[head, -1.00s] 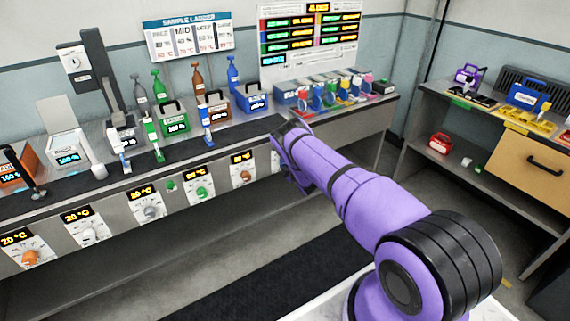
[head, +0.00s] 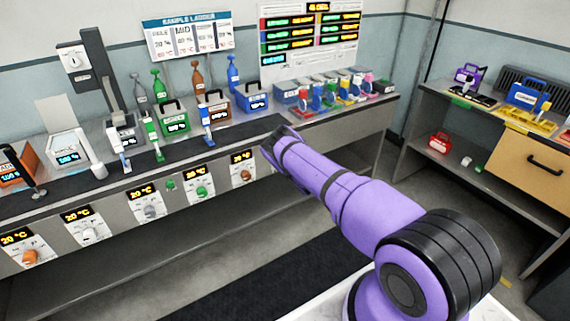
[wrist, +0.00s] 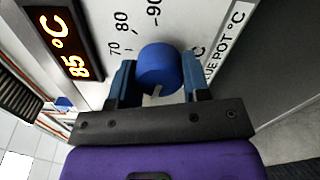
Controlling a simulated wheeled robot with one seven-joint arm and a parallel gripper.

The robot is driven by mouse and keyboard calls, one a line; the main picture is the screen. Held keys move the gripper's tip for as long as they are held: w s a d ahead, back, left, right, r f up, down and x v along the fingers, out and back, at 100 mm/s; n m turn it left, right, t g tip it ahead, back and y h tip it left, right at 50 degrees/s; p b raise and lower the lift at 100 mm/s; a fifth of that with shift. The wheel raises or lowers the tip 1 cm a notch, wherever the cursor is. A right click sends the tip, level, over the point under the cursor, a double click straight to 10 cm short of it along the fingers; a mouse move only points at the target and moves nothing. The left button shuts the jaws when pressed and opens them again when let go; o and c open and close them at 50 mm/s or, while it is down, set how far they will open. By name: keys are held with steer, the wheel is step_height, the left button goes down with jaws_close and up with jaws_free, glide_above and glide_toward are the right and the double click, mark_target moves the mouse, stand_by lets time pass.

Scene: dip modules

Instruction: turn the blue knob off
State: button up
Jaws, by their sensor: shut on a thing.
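The blue knob (wrist: 160,66) shows in the wrist view on a pale dial plate marked 70, 80 and 90. A pale mark shows on its lower face. My gripper (wrist: 158,76) is shut on it, with one blue finger on each side. The display (wrist: 68,42) beside the dial reads 85 °C in orange. In the head view my arm's end is at the bench's front panel and hides the blue knob and its display. The blue pot (head: 253,97) stands on the bench above that place.
Other dials sit along the front panel to the left: brown (head: 245,175), green (head: 202,191), grey (head: 150,211), white (head: 90,235) and orange (head: 29,257). Their displays appear to read 20 °C. The floor below the panel is open.

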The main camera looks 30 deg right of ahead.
steer(key=shift+s+f, duration=0.1)
steer(key=o, duration=0.9)
steer(key=s, duration=1)
steer(key=shift+s+d, duration=0.2)
steer(key=shift+s, duration=0.15)
